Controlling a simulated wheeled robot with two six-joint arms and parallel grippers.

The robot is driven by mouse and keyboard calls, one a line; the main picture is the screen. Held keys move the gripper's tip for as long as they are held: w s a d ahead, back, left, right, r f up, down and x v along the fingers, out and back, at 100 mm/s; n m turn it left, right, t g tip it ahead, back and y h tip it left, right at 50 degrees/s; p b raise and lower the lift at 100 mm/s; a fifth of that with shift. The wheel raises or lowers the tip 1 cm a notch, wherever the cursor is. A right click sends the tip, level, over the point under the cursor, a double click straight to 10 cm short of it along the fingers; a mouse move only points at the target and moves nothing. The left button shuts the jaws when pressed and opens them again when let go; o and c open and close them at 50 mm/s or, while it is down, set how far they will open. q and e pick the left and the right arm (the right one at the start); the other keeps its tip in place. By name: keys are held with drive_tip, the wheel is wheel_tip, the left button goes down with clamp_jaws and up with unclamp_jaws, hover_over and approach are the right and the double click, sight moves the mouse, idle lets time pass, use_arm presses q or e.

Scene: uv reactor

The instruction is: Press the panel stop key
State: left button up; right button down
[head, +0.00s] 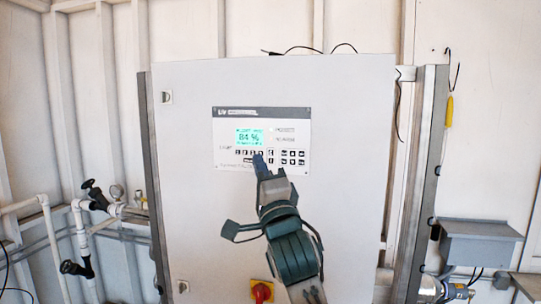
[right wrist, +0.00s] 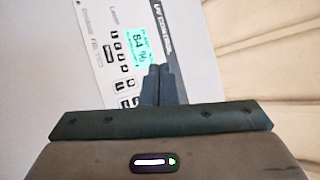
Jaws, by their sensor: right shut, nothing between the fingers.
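The control panel (head: 226,113) is a pale plate on the front of a large grey cabinet, with a lit green display (head: 250,134) reading 84 %. Small dark keys (head: 293,152) sit right of and below the display; their labels are too small to tell which is the stop key. My right gripper (head: 258,157) is shut and empty, its tips in front of the panel just below the display, covering part of the key area. In the right wrist view the closed fingertips (right wrist: 158,70) overlap the display's edge, with keys (right wrist: 121,58) left of them. Contact cannot be told. My left gripper is out of view.
The cabinet door (head: 190,220) is flat and clear around the panel. A red rotary switch (head: 262,291) on a yellow plate sits low on it. White pipes with black valves (head: 93,195) stand at left. A grey box (head: 480,243) is at right.

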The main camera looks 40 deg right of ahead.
sight(271, 161)
drive_tip(key=w+d+b, duration=0.1)
drive_tip(key=w+d, duration=0.1)
drive_tip(key=w+d+b, duration=0.1)
drive_tip(key=w+d, duration=0.1)
drive_tip(key=d, duration=0.1)
drive_tip(key=shift+w+d+f, duration=0.1)
drive_tip(key=shift+w+d, duration=0.05)
drive_tip(key=shift+w, duration=0.15)
drive_tip(key=shift+d, duration=0.15)
idle(0.8)
idle(0.9)
drive_tip(key=shift+w+d+b, duration=0.2)
drive_tip(key=shift+b, duration=0.3)
drive_tip(key=shift+w+d, duration=0.15)
